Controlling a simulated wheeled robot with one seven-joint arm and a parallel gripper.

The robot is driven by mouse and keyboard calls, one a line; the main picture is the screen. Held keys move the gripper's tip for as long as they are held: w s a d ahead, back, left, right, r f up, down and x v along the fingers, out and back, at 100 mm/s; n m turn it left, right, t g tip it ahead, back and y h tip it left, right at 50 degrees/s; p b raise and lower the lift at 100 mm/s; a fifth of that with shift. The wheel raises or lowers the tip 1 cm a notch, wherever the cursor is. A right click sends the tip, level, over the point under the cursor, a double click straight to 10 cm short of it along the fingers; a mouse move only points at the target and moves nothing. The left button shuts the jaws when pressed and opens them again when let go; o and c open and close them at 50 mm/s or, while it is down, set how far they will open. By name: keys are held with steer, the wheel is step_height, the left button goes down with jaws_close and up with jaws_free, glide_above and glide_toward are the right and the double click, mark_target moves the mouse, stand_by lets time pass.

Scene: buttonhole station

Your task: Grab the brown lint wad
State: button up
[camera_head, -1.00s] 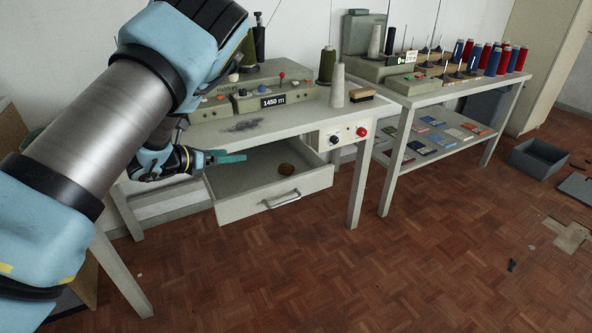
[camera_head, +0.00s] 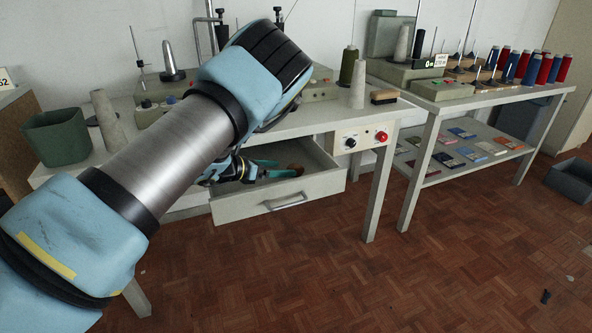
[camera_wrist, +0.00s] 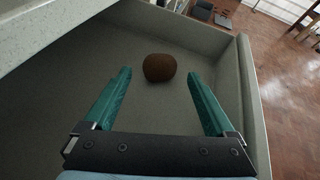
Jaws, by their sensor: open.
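The brown lint wad (camera_wrist: 159,68) is a small dark brown ball on the floor of the open drawer (camera_wrist: 252,110). In the wrist view it lies ahead of my gripper (camera_wrist: 158,85), near the middle line between the fingers and just beyond the tips. My gripper is open and empty, with two teal fingers spread apart. My arm hides part of the drawer (camera_head: 240,207) there.
The drawer walls stand around my gripper, and the tabletop (camera_head: 312,121) overhangs the drawer's back. A green bin (camera_head: 57,138) and cones stand on the table. A second table (camera_head: 470,101) with spools stands to the right. The parquet floor (camera_head: 330,280) in front is mostly clear.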

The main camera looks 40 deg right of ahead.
mark_target(292, 167)
steer(key=p+x, duration=0.1)
steer(key=x, duration=0.4)
steer(key=shift+s+d, duration=0.15)
steer(key=shift+d, duration=0.2)
steer(key=c, duration=1.4)
steer(key=shift+r, duration=0.1)
